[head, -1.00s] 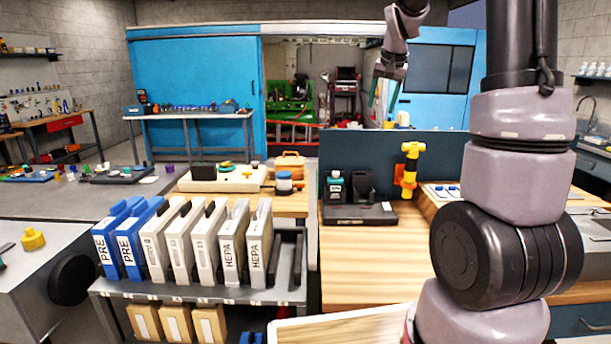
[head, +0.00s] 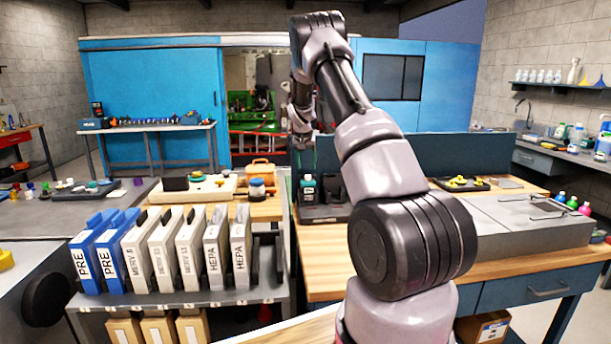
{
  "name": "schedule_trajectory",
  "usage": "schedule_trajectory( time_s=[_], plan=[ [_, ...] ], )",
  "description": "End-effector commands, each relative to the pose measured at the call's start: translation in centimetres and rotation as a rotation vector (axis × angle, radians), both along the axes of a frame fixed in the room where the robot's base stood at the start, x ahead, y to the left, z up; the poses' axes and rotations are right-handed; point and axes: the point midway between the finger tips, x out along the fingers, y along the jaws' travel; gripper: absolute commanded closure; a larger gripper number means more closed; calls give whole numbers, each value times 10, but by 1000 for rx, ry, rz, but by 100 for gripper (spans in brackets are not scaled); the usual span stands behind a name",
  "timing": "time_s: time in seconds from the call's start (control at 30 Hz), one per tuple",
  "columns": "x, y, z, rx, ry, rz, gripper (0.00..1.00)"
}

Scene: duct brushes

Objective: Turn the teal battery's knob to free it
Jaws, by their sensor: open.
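The teal battery (head: 307,193) stands upright in the left bay of a black dock (head: 322,214) on the wooden bench. Its top is teal and its dark body carries a pale label. The knob is too small to make out. My gripper (head: 301,147) hangs pointing down above and slightly left of the battery in the picture. It is small and dark here; its fingers are open and look empty. I cannot tell how far it is from the battery in depth. The dock's right part is partly hidden by my arm.
A row of filter cartridges (head: 188,247) stands on a grey rack left of the bench. A blue-grey panel (head: 440,157) rises behind the dock. A grey case (head: 540,222) and a black tray with yellow parts (head: 460,184) lie to the right. Bare wood shows before the dock.

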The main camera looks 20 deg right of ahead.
Motion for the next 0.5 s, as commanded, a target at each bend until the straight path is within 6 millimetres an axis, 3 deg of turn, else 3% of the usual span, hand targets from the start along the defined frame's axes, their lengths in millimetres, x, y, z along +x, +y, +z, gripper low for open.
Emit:
schedule_trajectory(
  time_s=[0.2,0.5],
  plan=[
    [12,-9,-36,0,1,-1,37],
    [18,-12,-51,0,-1,-1,37]
  ],
)
